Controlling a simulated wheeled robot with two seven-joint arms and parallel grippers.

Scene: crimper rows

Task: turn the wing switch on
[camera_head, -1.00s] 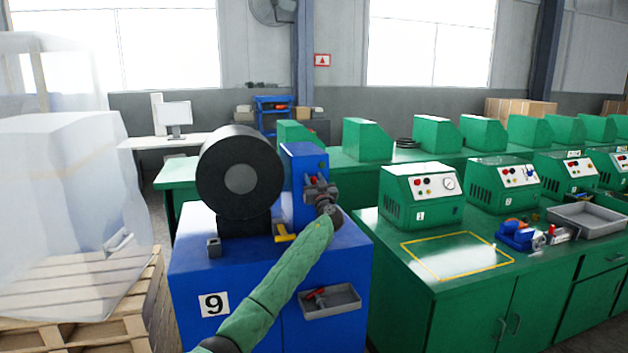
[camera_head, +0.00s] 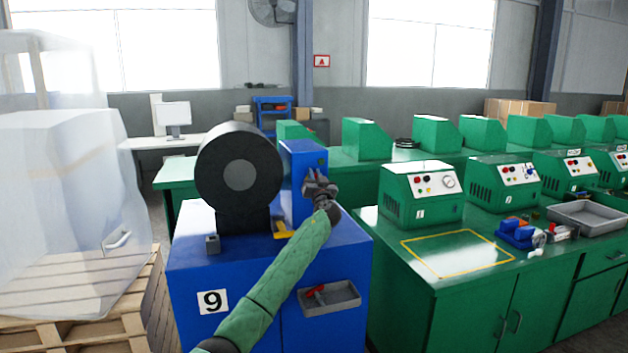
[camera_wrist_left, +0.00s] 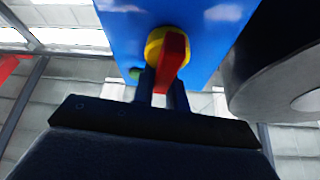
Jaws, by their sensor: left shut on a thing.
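The wing switch (camera_wrist_left: 172,58) shows in the left wrist view as a red wing handle on a yellow round base. It is mounted on the blue face (camera_wrist_left: 205,30) of the machine's upright box, which also shows in the head view (camera_head: 297,178). My left gripper (camera_wrist_left: 163,90) has its two dark fingers on either side of the red wing and is shut on it. In the head view my left gripper (camera_head: 318,185) is at the front of the blue box and hides the switch. The wing's exact angle is hard to tell. My right gripper is not in view.
A large black drum (camera_head: 238,172) stands left of the box on the blue cabinet (camera_head: 205,262) marked 9. A grey tray (camera_head: 343,299) with a red-handled tool is on the cabinet front. Wrapped pallets stand left; a green bench (camera_head: 440,280) stands right.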

